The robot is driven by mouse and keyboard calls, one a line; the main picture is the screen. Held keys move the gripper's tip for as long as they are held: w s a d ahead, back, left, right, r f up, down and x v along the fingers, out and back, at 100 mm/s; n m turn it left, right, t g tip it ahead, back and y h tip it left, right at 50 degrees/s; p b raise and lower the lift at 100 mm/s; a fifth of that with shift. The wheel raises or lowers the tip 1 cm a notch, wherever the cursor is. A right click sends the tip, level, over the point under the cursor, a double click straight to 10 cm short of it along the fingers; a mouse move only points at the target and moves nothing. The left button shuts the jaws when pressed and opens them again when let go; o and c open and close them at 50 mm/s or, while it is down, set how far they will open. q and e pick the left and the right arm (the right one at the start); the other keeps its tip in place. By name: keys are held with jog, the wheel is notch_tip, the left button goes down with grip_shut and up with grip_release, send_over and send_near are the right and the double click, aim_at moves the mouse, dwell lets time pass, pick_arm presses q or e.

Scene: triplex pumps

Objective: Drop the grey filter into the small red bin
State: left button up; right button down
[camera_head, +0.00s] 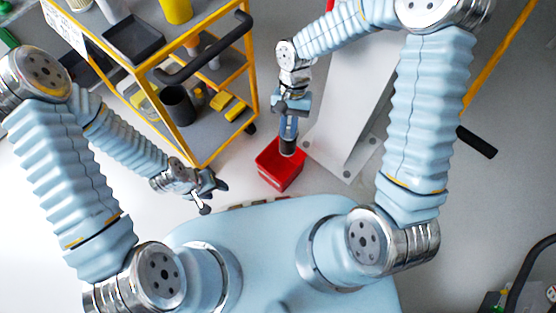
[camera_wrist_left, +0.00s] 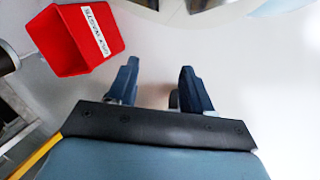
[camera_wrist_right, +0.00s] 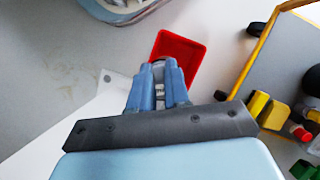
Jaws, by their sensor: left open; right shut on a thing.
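The small red bin (camera_head: 268,178) stands on the floor in the middle of the head view. It also shows at the upper left of the left wrist view (camera_wrist_left: 70,50), with a white label, and beyond the right fingers in the right wrist view (camera_wrist_right: 190,50). My right gripper (camera_head: 289,130) points down over the bin and is shut on the grey filter (camera_head: 287,149). The filter's lower end overlaps the bin's opening; its exact height is unclear. The fingers hide most of the filter in the right wrist view (camera_wrist_right: 158,70). My left gripper (camera_wrist_left: 160,80) is open and empty, left of the bin.
A yellow-framed trolley (camera_head: 200,160) with grey shelves, a black tray (camera_head: 133,38), a dark cup (camera_head: 178,106) and yellow pieces stands left of the bin. A white panel (camera_head: 345,125) lies just right of the bin. The floor between bin and left gripper is clear.

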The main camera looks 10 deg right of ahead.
aim_at(287, 139)
jog(key=shift+w+a+f+b, duration=0.1)
jog(key=shift+f+b, duration=0.2)
jog(key=shift+f, duration=0.25)
notch_tip(287, 139, down, 5)
jog(key=b, duration=0.4)
jog(key=shift+f, duration=0.1)
jog(key=c, duration=1)
grip_release()
jog(key=p+v, duration=0.2)
jog(key=v, duration=0.5)
jog(key=shift+w+r, duration=0.1)
jog(key=shift+r, duration=0.2)
